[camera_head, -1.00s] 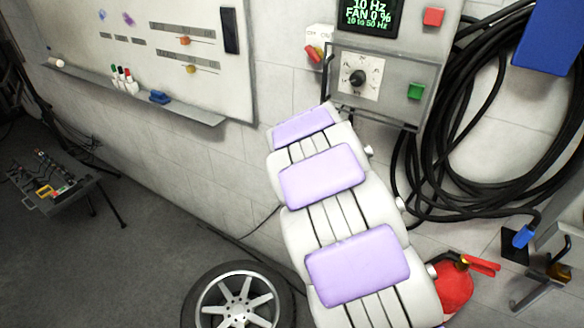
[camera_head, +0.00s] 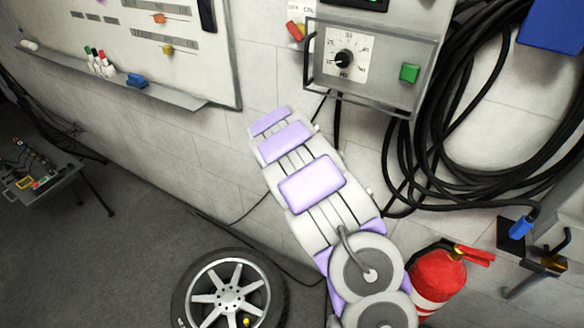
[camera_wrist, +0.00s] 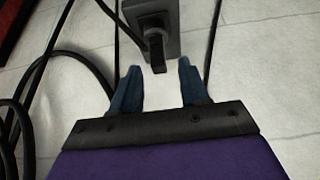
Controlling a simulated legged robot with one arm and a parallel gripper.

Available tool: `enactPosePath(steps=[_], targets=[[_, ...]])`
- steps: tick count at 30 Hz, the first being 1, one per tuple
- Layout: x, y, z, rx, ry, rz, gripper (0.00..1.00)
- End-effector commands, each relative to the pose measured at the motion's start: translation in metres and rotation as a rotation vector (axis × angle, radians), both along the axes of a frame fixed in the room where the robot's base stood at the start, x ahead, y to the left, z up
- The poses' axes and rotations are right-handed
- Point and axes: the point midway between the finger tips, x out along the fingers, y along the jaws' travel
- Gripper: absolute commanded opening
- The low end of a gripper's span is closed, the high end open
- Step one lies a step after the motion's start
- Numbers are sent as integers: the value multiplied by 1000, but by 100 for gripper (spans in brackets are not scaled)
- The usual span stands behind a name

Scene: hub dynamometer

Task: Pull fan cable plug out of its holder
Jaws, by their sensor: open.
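In the wrist view, my gripper (camera_wrist: 158,88) is open, with its two blue fingers apart and nothing between the tips. Just beyond them, a black plug-like piece (camera_wrist: 156,50) hangs from a dark grey holder (camera_wrist: 153,18) on the pale tiled wall. It lines up roughly with the gap between the fingers and looks clear of both. In the head view my arm hides the gripper and this holder. I cannot tell from that view how far the fingertips are from the wall.
Black cables (camera_wrist: 18,110) loop on the left in the wrist view. In the head view, a control box (camera_head: 377,62) is above my arm, coiled cable (camera_head: 428,165) and a blue plug (camera_head: 521,228) are at right. A red extinguisher (camera_head: 438,272) and a wheel (camera_head: 187,300) stand low.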

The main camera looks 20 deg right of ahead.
Motion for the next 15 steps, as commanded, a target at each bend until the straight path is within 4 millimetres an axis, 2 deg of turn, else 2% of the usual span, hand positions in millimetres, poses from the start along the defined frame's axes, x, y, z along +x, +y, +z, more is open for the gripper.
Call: enactPosePath(steps=[6,15], targets=[[6,-3,-25,-5,2,0,45],[12,-8,-41,-10,4,-2,45]])
